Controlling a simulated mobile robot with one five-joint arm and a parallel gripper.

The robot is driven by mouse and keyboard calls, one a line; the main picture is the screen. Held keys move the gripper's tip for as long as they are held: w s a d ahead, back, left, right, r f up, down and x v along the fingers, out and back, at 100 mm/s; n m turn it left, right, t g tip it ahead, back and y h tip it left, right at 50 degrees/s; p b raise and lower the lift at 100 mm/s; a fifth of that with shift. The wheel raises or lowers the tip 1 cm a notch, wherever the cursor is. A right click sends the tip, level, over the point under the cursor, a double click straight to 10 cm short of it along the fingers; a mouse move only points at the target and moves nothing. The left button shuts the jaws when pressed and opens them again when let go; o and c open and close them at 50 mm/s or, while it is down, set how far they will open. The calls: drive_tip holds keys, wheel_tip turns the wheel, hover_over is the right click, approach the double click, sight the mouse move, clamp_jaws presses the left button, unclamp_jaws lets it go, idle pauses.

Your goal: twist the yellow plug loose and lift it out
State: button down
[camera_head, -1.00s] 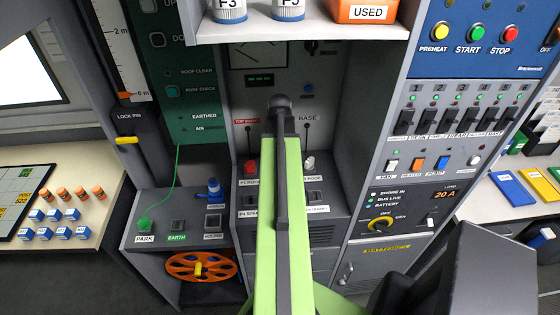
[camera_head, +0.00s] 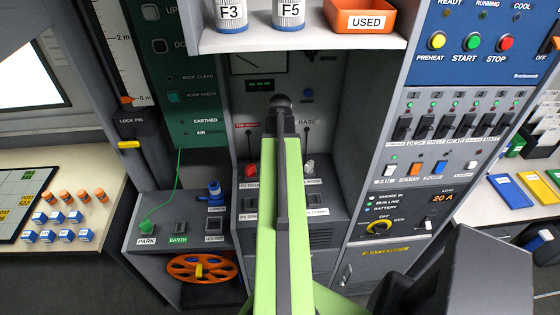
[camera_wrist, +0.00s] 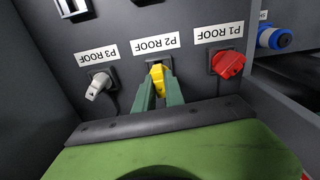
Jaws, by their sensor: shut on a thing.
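The yellow plug (camera_wrist: 157,76) sits at the socket labelled P2 ROOF in the wrist view, where the picture is upside down. My gripper (camera_wrist: 160,88) is shut on the yellow plug, with its two green fingers on either side of it. The fingers hide part of the plug, and I cannot tell how far it is turned or whether it is still seated. In the head view my arm covers the yellow plug and the gripper.
A red plug (camera_wrist: 228,64) at P1 ROOF and a grey plug (camera_wrist: 99,86) at P3 ROOF stand close on either side. A blue plug (camera_head: 214,190) is on the left ledge, near a green plug (camera_head: 146,226). A shelf (camera_head: 300,42) overhangs the panel.

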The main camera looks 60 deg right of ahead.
drive_tip(key=shift+r+p, duration=3)
